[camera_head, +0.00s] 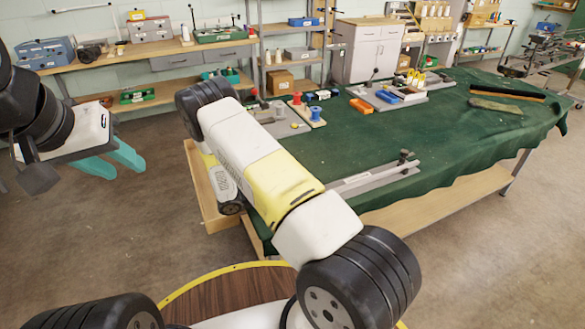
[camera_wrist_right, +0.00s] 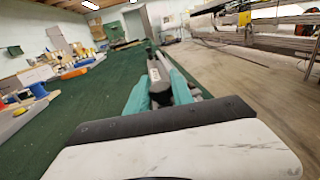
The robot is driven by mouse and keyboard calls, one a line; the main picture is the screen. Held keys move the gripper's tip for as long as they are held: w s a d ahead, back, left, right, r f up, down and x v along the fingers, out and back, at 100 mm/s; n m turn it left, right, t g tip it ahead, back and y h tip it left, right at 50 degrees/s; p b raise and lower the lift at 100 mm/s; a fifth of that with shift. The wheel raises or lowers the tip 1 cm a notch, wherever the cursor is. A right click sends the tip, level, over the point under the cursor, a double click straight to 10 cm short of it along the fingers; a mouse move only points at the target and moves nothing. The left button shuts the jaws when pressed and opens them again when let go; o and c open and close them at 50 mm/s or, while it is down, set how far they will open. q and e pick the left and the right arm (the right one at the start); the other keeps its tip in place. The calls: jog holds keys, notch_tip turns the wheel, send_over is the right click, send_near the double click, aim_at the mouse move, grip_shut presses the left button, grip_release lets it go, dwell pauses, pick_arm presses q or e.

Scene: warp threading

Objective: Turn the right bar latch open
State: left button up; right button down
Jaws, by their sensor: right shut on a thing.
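A grey metal bar (camera_head: 375,178) lies along the near edge of the green-covered table, with a black upright latch (camera_head: 405,160) at its far end. The bar also shows in the right wrist view (camera_wrist_right: 158,68), with the far black piece beyond it. My right gripper (camera_wrist_right: 160,95) has its teal fingers closed around a black latch knob (camera_wrist_right: 160,88) at the bar's near end. My white and yellow right arm hides this gripper and that end of the bar in the head view. My left gripper (camera_head: 118,160) is open and empty, left of the table, its teal fingers apart.
Red and blue spools (camera_head: 305,108), an orange block (camera_head: 361,106) and a grey tray with blue and yellow pieces stand farther back on the green cloth (camera_head: 440,120). The cloth between them and the bar is mostly clear. Shelves and a white cabinet (camera_head: 368,50) line the wall.

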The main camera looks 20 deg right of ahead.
jog(key=n+t, duration=0.2)
jog(key=t, duration=0.1)
jog(key=n+t+y, duration=0.1)
jog(key=n+t, duration=0.2)
jog(key=t, duration=0.1)
jog(key=shift+t+y, duration=0.3)
jog(key=n+t+y, duration=0.4)
jog(key=t, duration=0.1)
jog(key=shift+s+n+t, duration=0.1)
jog(key=shift+n+t, duration=0.2)
jog(key=n+t+y, duration=0.1)
jog(key=n+y, duration=0.1)
jog(key=y, duration=0.1)
jog(key=n+t+y, duration=0.2)
jog(key=y, duration=0.1)
jog(key=shift+t, duration=0.3)
jog(key=shift+n+t+y, duration=0.6)
jog(key=shift+n+y, duration=1.2)
jog(key=shift+y, duration=1.1)
jog(key=c, duration=1.1)
grip_release()
jog(key=shift+a, duration=0.1)
